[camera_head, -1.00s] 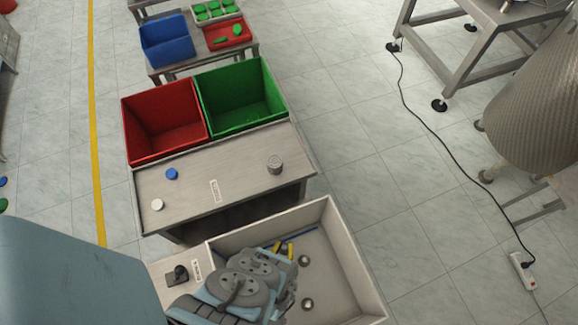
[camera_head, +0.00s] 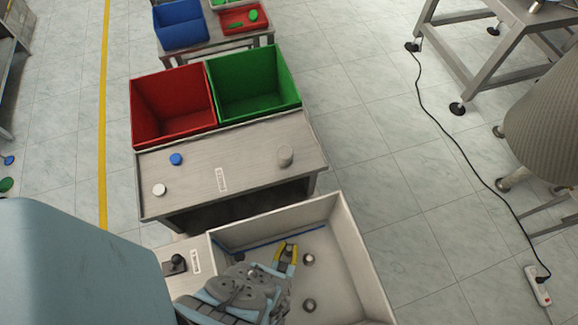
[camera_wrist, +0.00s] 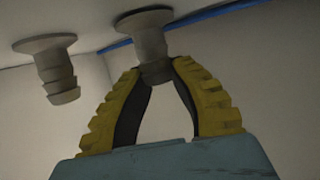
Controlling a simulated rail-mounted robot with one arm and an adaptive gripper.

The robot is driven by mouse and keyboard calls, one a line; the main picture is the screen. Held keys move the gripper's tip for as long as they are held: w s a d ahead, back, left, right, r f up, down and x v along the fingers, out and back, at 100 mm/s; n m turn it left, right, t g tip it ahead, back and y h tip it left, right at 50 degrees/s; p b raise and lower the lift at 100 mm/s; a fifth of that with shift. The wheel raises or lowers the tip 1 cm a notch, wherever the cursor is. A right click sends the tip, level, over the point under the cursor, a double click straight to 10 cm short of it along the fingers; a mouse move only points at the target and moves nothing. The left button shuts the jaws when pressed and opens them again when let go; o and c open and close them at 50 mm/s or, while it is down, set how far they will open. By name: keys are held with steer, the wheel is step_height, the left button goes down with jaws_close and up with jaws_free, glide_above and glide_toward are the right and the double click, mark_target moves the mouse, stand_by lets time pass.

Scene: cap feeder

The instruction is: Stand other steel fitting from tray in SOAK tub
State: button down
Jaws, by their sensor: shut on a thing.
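My gripper (camera_head: 286,248) has yellow fingers and is inside the pale grey tub (camera_head: 361,248) in the head view. In the wrist view my gripper (camera_wrist: 158,78) is shut on a steel fitting (camera_wrist: 145,36), a stepped stub with a wide flange. The flange points away from my gripper, at or near the tub's floor; I cannot tell whether it touches. A second fitting (camera_wrist: 55,68) stands apart on its flange, to the left in the wrist view. In the head view, round fittings show on the tub floor right of my gripper (camera_head: 308,259) and nearer (camera_head: 309,305).
A small plate with a dark knobbed piece (camera_head: 178,262) is left of the tub, beside an unreadable label. A steel table (camera_head: 250,160) with a blue cap, a white cap and a grey cylinder stands behind. Red (camera_head: 150,105) and green (camera_head: 285,85) bins are farther back.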

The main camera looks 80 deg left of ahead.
steer(key=shift+a+f, duration=0.1)
steer(key=c, duration=1)
jaws_free()
steer(key=shift+c, duration=0.2)
steer(key=shift+d+r, duration=0.2)
steer(key=shift+d, duration=0.05)
steer(key=p+v, duration=0.2)
steer(key=v, duration=0.5)
steer(key=shift+s+d, duration=0.1)
